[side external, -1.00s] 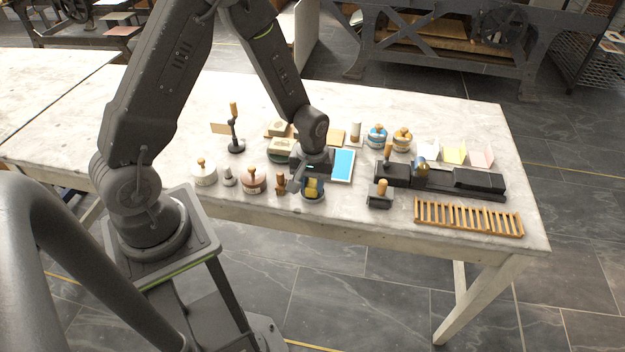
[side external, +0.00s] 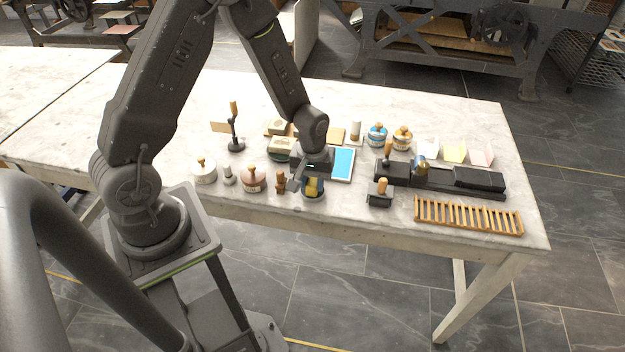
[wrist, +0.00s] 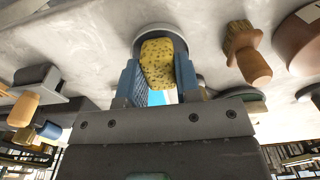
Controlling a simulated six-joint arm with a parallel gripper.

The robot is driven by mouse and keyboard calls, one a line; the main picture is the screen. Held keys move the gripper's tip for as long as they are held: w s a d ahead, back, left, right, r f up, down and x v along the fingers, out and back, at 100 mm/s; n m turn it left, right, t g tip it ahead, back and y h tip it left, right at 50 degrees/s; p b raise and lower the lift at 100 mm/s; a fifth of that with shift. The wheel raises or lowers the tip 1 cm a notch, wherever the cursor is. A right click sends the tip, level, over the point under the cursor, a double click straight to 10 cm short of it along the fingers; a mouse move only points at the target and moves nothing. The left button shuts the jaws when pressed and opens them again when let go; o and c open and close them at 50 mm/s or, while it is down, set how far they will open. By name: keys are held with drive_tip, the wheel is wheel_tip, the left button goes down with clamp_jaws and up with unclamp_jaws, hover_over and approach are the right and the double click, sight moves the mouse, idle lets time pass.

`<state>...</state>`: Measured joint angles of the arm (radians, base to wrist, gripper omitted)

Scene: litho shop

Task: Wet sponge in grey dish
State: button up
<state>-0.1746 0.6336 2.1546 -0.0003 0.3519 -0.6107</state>
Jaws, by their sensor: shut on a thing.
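My gripper (wrist: 158,78) is shut on a yellow speckled sponge (wrist: 157,60), with one blue finger on each side of it. The sponge also shows in the side external view (side external: 313,186), below my wrist near the table's front edge. The grey dish (wrist: 145,28) shows as a round rim around the far end of the sponge in the wrist view. In the side external view the dish (side external: 313,197) is directly below the sponge and partly hidden. I cannot tell whether the sponge touches the dish floor.
A small wooden-handled brush (side external: 280,182) and a lidded jar (side external: 253,178) stand close on the left. A blue-faced tray (side external: 343,164) lies just behind on the right. A roller (side external: 380,192) and a wooden rack (side external: 468,216) are farther right. Bare table lies between dish and roller.

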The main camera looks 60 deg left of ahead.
sight(313, 181)
drive_tip(key=shift+r, duration=3.5)
drive_tip(key=m, duration=0.2)
drive_tip(key=w+m, duration=0.1)
drive_tip(key=m, duration=0.1)
drive_tip(key=shift+w+d, duration=0.1)
drive_tip(key=shift+d, duration=0.2)
drive_tip(key=m, duration=0.1)
drive_tip(key=w+m, duration=0.1)
drive_tip(key=m, duration=0.3)
drive_tip(key=shift+w+d, duration=0.25)
drive_tip(key=shift+d, duration=0.1)
